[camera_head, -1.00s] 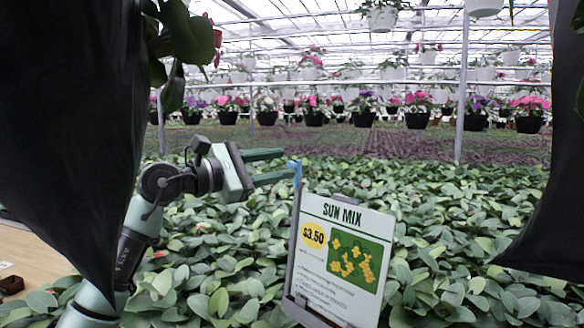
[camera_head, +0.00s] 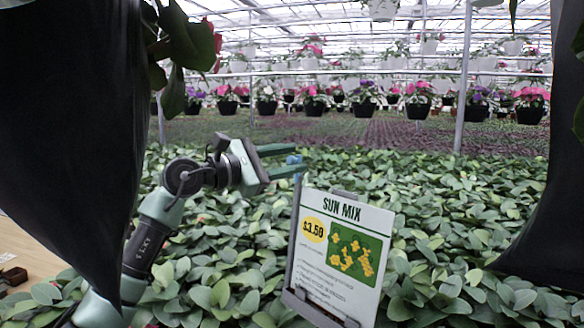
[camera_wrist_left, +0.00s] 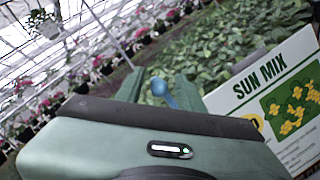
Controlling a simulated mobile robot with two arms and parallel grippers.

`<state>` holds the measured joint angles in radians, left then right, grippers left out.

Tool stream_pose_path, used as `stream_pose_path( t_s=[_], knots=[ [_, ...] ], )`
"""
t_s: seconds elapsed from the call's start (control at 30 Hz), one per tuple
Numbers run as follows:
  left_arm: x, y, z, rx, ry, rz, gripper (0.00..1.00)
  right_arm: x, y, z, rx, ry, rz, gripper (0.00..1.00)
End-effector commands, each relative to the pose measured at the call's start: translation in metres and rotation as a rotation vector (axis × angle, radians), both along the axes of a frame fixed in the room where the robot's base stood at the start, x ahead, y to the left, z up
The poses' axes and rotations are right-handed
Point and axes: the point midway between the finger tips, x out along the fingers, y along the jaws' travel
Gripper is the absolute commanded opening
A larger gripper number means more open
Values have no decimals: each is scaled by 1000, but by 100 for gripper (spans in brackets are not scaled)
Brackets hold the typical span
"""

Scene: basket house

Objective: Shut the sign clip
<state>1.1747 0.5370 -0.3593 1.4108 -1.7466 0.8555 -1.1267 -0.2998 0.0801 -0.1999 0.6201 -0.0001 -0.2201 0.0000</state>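The sign (camera_head: 310,265) is a white "SUN MIX" board with a yellow price spot and a green flower picture, standing among the plants; it also shows at the right of the left wrist view (camera_wrist_left: 284,110). A small blue clip (camera_head: 294,160) sits at the sign's upper left corner. My left gripper (camera_head: 301,159) is open, with one green finger above the clip and one below it, near the tips. In the left wrist view the blue clip (camera_wrist_left: 163,90) is between the fingers, with a gap beside it. Whether either finger touches it I cannot tell. My right gripper is out of view.
Dense low green plants (camera_head: 450,200) surround the sign. Black hanging shapes (camera_head: 75,120) block the left and right edges. A wooden surface (camera_head: 25,250) is at lower left. Pots of pink flowers (camera_head: 418,100) hang far behind.

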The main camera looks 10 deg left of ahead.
Motion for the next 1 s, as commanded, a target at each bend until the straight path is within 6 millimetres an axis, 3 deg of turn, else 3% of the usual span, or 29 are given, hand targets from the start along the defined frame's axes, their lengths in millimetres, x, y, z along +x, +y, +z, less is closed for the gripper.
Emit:
stream_pose_path(
  t_s=[1.0],
  knots=[
    [-21,-25,-34,2,1,1,38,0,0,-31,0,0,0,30]
  ],
)
